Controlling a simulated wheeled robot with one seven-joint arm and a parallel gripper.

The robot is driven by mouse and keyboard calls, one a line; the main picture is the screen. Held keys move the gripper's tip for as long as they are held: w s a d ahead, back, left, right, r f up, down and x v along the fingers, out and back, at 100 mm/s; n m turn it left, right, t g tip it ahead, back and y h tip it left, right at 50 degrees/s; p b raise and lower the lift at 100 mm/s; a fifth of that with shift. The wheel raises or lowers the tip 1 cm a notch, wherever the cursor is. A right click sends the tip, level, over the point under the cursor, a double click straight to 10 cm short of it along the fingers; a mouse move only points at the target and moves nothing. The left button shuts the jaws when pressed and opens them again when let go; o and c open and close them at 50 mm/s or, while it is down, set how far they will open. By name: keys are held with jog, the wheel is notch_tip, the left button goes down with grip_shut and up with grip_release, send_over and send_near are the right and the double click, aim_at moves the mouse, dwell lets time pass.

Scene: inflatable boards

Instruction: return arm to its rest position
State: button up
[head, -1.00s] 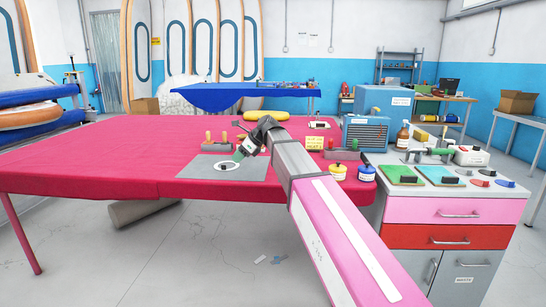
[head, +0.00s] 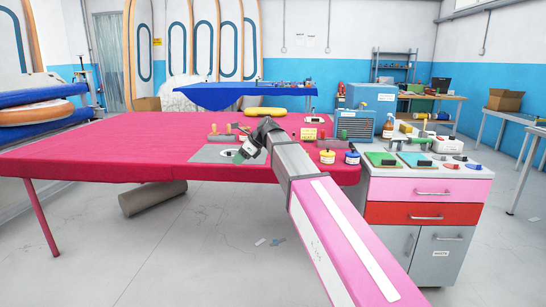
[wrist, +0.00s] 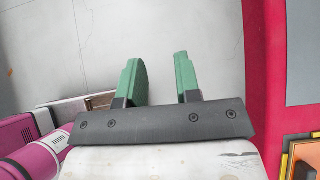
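My arm reaches forward over the front edge of the red-covered table in the head view. My gripper (head: 245,153) is at its end, bent down and to the left, near a grey mat (head: 208,154) with a white round patch. The wrist view shows my gripper (wrist: 160,76) with its two green fingers apart and nothing between them. Grey floor shows beyond the fingers. Whether the fingertips are above the mat or short of it is hard to tell in the head view.
The red table (head: 90,150) fills the left and middle. A yellow jar (head: 327,157) and a blue jar (head: 352,158) stand near its right edge. A cabinet (head: 425,212) with pads and tools on top stands at the right. A grey roll (head: 152,197) lies under the table. Floor in front is open.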

jog(key=s+d+f+n+h, duration=0.3)
jog(key=s+d+f+n, duration=0.3)
jog(key=d+f, duration=0.4)
jog(key=s+d+f+n+h, duration=0.2)
jog(key=s+d+f+n, duration=0.4)
jog(key=d+f, duration=0.5)
jog(key=s+d+f+n+h, duration=0.3)
jog(key=s+d+f+n, duration=0.3)
jog(key=f, duration=0.8)
jog(key=s+d, duration=0.3)
jog(key=d, duration=0.2)
jog(key=shift+s+f+g+h, duration=0.2)
jog(key=shift+f+g+h, duration=0.1)
jog(key=shift+f, duration=0.1)
jog(key=shift+d, duration=0.1)
